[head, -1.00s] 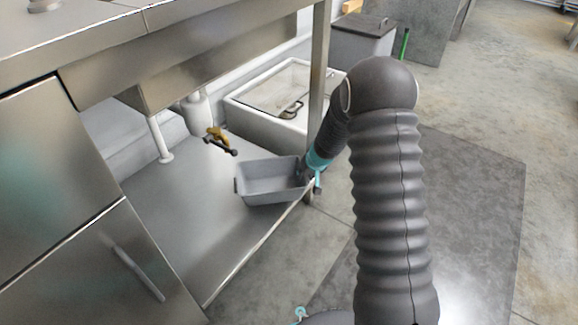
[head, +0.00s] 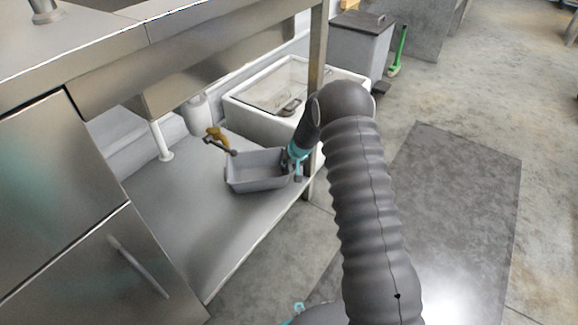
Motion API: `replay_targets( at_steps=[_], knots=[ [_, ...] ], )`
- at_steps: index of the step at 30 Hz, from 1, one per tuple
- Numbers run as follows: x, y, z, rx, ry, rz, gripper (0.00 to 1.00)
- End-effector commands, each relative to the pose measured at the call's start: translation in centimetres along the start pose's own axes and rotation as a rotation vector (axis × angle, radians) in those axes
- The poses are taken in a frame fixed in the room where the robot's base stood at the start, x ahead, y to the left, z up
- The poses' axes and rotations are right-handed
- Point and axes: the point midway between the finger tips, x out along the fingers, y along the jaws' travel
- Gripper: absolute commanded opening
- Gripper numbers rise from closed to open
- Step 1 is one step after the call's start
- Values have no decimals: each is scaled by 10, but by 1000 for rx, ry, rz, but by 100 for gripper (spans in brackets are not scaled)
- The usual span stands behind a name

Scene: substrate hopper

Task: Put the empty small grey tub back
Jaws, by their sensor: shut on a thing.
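The small grey tub (head: 257,182) is open-topped and looks empty in the head view. It is upright over the right part of the steel lower shelf (head: 200,235), under the sink counter. I cannot tell whether its base touches the shelf. My gripper (head: 292,168) is shut on the tub's right end, close to the table leg. The fingertips are partly hidden by the tub wall and my own wrist.
A steel leg (head: 317,60) stands just right of my gripper. A brass tap with a dark handle (head: 216,138) is close behind the tub. A white bin with a clear lid (head: 270,92) stands behind. The shelf's front left is bare.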

Motion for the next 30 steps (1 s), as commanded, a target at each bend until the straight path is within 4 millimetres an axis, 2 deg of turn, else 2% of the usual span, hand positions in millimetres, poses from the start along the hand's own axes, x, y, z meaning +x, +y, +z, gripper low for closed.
replay_targets(
  at_steps=[8, 9, 11, 12, 23, 26, 30],
  knots=[
    [1, 0, 0, 1, 2, 0, 0],
    [1, 0, 0, 0, 1, 0, 37],
    [1, 0, 0, 0, 1, 0, 52],
    [1, 0, 0, 0, 1, 0, 55],
    [-3, 0, -1, 1, 0, 0, 55],
    [-12, 0, -2, 1, 2, 0, 55],
    [-37, 0, -2, 2, 3, 0, 55]
  ],
)
